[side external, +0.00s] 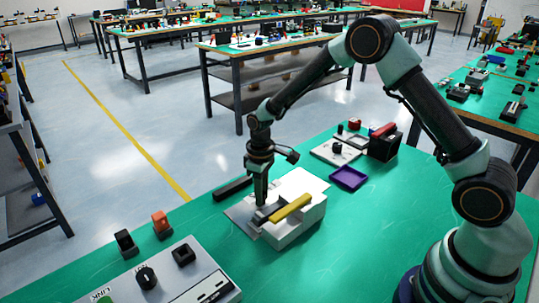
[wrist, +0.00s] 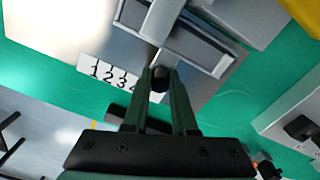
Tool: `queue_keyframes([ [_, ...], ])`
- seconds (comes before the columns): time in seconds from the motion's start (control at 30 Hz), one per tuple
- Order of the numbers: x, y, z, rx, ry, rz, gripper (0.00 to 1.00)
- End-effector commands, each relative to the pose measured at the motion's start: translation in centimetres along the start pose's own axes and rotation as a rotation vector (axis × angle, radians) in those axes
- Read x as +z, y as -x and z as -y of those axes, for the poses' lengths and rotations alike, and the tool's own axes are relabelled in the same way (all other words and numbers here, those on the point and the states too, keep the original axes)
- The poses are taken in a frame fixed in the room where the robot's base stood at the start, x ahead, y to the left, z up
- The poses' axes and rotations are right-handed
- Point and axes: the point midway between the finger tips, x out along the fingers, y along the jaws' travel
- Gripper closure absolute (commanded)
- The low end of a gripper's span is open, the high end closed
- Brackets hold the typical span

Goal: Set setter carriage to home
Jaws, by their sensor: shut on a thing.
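My gripper (side external: 261,203) points down at the pale mini conveyor unit (side external: 296,234), which carries a yellow bar (side external: 291,208). In the wrist view my gripper (wrist: 160,85) is shut on a small dark round knob (wrist: 160,73). The knob appears to belong to the setter carriage, but the fingers hide how it joins. A white scale plate (wrist: 101,70) with the figures 1 2 3 and part of a 4 lies just left of the fingertips. A grey block with a dark inset (wrist: 185,42) is just beyond the knob. I cannot make out a home mark.
A control panel (side external: 199,268) with a black knob (side external: 146,277) stands at the front left. Black and orange blocks (side external: 161,223) stand behind it. A purple tray (side external: 348,178) and a black box (side external: 383,146) are to the right of the conveyor. Green mat is clear at front right.

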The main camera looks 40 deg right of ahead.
Motion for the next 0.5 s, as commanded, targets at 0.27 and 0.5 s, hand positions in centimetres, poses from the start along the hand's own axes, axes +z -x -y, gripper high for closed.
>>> queue_keyframes([
  [0.27,0.4,0.1,-0.9,0.0,-0.002,0.001,1.0],
  [0.5,2.8,0.1,-6.9,0.0,-0.008,0.001,1.0],
])
